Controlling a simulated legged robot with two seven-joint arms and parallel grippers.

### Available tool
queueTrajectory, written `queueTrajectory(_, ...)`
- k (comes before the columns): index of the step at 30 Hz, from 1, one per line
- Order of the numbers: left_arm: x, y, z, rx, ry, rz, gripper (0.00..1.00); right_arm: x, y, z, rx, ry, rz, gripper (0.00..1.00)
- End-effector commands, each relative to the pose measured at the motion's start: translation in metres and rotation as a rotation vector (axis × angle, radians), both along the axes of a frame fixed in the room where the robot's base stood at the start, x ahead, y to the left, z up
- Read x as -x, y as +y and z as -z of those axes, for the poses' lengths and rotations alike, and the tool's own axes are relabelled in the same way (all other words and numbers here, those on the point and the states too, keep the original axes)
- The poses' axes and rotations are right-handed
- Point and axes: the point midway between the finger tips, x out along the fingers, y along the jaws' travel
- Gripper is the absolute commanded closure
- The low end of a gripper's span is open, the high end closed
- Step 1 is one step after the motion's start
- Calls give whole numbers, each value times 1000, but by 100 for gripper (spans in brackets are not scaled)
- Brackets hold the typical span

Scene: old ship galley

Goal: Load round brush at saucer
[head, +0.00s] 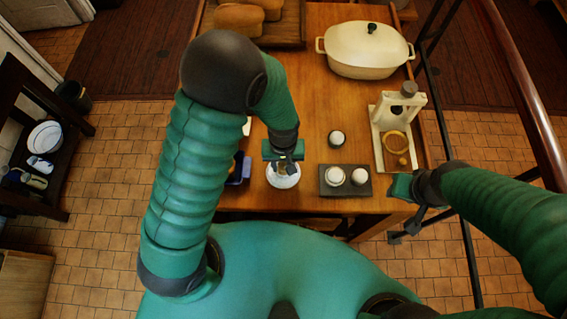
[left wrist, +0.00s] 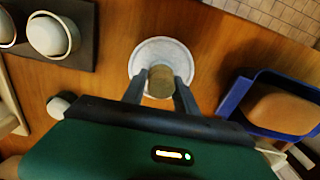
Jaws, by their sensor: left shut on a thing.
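The white saucer (head: 283,182) lies on the wooden table near its front edge; it also shows in the left wrist view (left wrist: 179,50). My left gripper (head: 284,160) points down over the saucer, shut on the round brush. The brush shows as a short tan-brown cylinder (left wrist: 160,82) between the fingers, in front of the saucer in the left wrist view. Whether its lower end touches the saucer I cannot tell. My right gripper (head: 408,203) is at the table's right front corner, away from the saucer; its jaw opening is unclear.
A blue container (left wrist: 236,98) is on the saucer's other side. A cream stand (head: 379,124) and pot (head: 366,58) stand farther right and back.

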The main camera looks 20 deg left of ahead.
Motion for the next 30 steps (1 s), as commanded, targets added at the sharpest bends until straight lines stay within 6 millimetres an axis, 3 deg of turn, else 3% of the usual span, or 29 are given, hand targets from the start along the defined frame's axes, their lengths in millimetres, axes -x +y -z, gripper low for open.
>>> queueTrajectory(5,1,0,-5,0,3,0,97,0,0,-6,0,0,0,64)
queueTrajectory(24,1,0,-69,0,1,-1,97,0,0,-64,0,0,0,64)
queueTrajectory(30,1,0,-70,-1,1,0,97,0,0,-65,0,0,0,64)
